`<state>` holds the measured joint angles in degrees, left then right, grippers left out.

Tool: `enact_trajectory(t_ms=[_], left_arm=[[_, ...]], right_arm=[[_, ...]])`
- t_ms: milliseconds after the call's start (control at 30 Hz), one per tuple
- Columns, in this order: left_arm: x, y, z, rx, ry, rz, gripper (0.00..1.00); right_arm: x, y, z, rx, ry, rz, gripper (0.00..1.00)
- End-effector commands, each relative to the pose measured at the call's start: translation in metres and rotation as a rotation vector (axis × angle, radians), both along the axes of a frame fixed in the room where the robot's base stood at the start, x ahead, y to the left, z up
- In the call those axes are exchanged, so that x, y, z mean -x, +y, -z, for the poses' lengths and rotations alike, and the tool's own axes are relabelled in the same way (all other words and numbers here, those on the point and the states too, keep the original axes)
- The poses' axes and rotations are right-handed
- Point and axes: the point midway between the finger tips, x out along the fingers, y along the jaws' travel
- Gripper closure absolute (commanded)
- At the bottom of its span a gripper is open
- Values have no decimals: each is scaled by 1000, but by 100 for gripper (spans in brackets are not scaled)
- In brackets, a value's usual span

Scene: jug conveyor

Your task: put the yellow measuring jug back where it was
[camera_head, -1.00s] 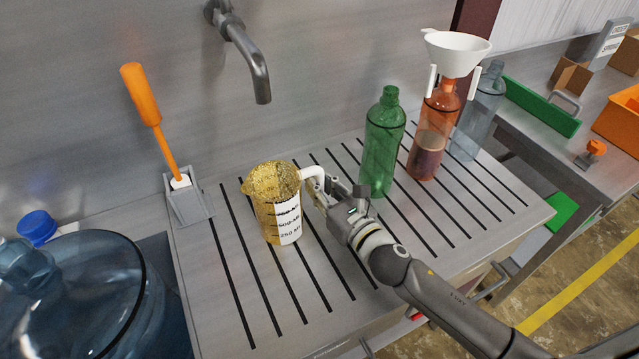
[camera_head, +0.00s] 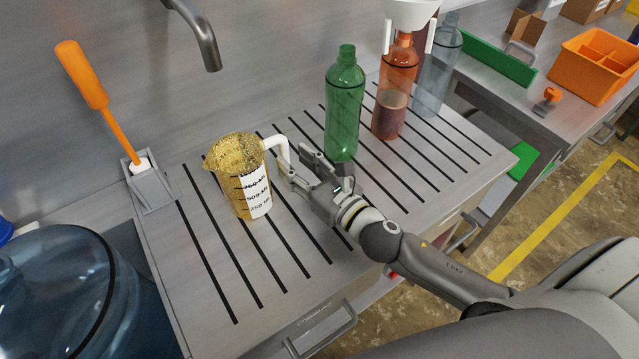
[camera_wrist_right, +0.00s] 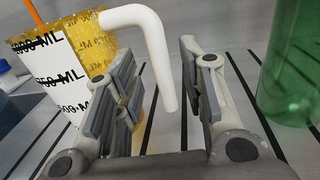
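The yellow measuring jug (camera_head: 236,187) stands upright on the slotted steel drainboard (camera_head: 215,285), left of the green bottle. I see no finger pressed on the handle. My left gripper is not in view.
The green bottle (camera_head: 344,105) stands close behind my right gripper. An orange bottle (camera_head: 397,90) with a white funnel (camera_head: 410,12) and a clear bottle (camera_head: 438,70) stand farther right. A brush holder (camera_head: 150,187) and a large blue bottle (camera_head: 60,290) are left. The front drainboard is clear.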

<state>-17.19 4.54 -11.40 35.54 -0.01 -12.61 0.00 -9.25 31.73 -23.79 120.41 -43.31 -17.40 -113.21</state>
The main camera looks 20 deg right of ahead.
Motion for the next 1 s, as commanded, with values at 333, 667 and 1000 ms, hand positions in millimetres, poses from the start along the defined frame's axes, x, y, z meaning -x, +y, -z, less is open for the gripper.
enact_trajectory(t_ms=[333, 667, 1000], left_arm=[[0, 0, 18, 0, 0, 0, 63], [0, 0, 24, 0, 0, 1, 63], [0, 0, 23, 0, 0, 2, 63]], right_arm=[[52, -17, 3, 0, 2, 0, 63], [71, -23, 0, 0, 0, 0, 63], [71, -24, -1, 0, 0, 0, 63]])
